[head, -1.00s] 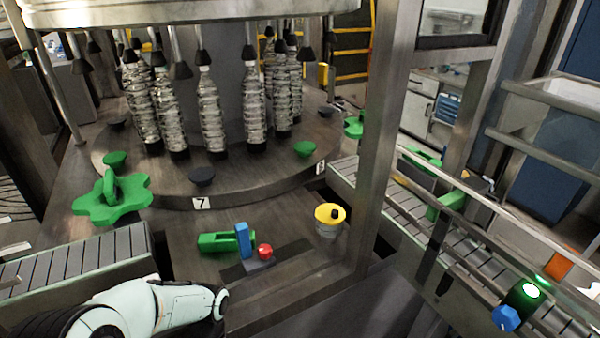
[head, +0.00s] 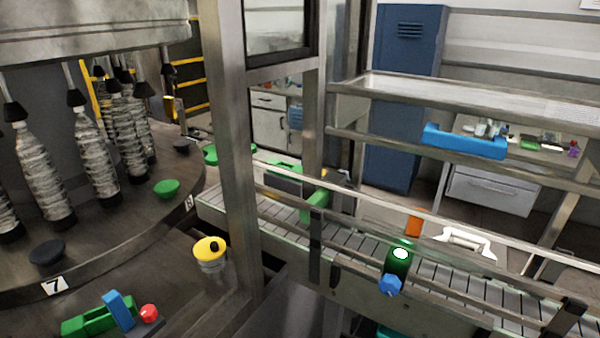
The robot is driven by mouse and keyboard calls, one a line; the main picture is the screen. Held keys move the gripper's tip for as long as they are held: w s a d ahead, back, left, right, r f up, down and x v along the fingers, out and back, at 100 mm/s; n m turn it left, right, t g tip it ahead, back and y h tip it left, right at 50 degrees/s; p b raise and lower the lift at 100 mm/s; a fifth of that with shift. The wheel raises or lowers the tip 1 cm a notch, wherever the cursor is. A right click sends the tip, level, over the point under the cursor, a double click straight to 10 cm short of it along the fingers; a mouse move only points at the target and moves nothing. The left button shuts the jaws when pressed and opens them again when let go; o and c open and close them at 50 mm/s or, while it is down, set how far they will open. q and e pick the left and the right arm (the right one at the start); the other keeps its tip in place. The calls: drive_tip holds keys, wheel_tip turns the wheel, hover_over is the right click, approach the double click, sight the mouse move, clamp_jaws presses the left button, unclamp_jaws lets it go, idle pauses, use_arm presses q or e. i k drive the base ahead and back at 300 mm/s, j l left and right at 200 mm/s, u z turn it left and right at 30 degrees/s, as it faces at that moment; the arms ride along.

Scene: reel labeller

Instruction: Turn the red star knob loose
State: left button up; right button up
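A small red knob (head: 149,313) sits at the lower left in the head view, at the right end of a small fixture on the machine's deck. It is too small to make out its star shape clearly. An upright blue block (head: 119,309) stands just left of it, and a green slotted piece (head: 88,319) lies left of that. Neither of my grippers is in view, and nothing of mine touches the red knob.
A yellow-topped cup (head: 209,250) stands right of the fixture, beside a steel post (head: 237,150). The carousel (head: 120,215) with wrapped bottles is at left. A conveyor (head: 440,285) with guide rails and a blue knob (head: 390,286) runs at right.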

sight(148, 313)
drive_tip(key=u, duration=0.7)
drive_tip(key=i+u, duration=0.1)
drive_tip(key=u, duration=0.8)
